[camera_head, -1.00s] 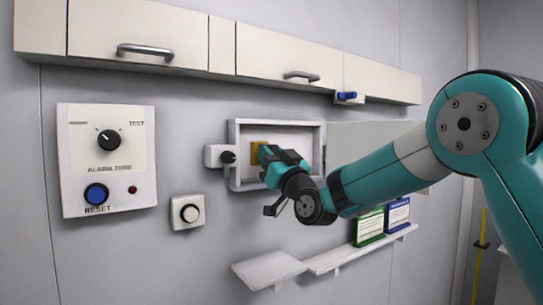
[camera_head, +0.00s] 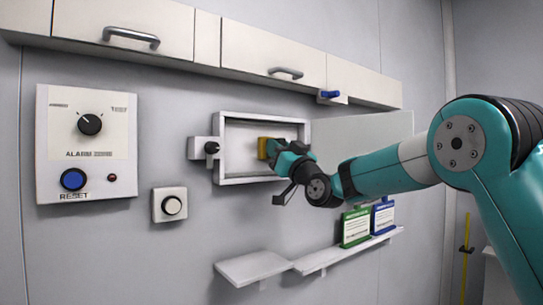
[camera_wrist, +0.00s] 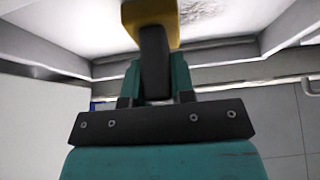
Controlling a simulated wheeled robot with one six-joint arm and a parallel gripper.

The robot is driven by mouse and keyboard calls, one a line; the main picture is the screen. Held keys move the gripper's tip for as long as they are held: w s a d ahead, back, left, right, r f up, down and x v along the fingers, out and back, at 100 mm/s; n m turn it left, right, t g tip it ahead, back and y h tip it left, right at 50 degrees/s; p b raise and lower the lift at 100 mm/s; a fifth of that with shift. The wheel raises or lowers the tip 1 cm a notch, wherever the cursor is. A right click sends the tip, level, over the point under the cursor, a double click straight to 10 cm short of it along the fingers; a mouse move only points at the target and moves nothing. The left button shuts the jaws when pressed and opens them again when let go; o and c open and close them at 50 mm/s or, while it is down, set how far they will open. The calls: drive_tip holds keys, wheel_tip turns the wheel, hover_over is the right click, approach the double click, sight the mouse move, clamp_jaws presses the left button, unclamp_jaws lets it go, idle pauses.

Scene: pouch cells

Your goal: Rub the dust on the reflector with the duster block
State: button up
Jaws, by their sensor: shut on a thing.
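The reflector (camera_head: 240,138) is the pale recessed back of a white-framed box on the wall. My gripper (camera_head: 273,150) reaches into the box from the right and is shut on the yellow duster block (camera_head: 262,148). The block is near the middle of the reflector. In the wrist view, the duster block (camera_wrist: 166,30) is above my gripper (camera_wrist: 154,65), close against the pale surface; I cannot tell if they touch. Grey dust (camera_wrist: 203,10) shows on that surface just right of the block. My gripper hides part of the reflector's right side.
A flat pale panel (camera_head: 375,135) stands right of the box, behind my arm. A small block with a black knob (camera_head: 211,148) is at the box's left edge. Cabinets (camera_head: 240,50) run above. Below is a shelf (camera_head: 345,250) with green and blue cards (camera_head: 356,227).

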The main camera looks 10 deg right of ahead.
drive_tip(key=shift+w+d, duration=0.1)
drive_tip(key=shift+d, duration=0.05)
drive_tip(key=shift+f+b, duration=0.1)
drive_tip(key=shift+b, duration=0.3)
drive_tip(key=s+a+b, duration=0.1)
drive_tip(key=s+a, duration=0.2)
drive_tip(key=a, duration=0.3)
drive_tip(key=shift+a+b, duration=0.35)
drive_tip(key=shift+a, duration=0.05)
drive_tip(key=s+d+b, duration=0.2)
drive_tip(key=s+b, duration=0.3)
drive_tip(key=shift+s+d, duration=0.25)
idle(0.4)
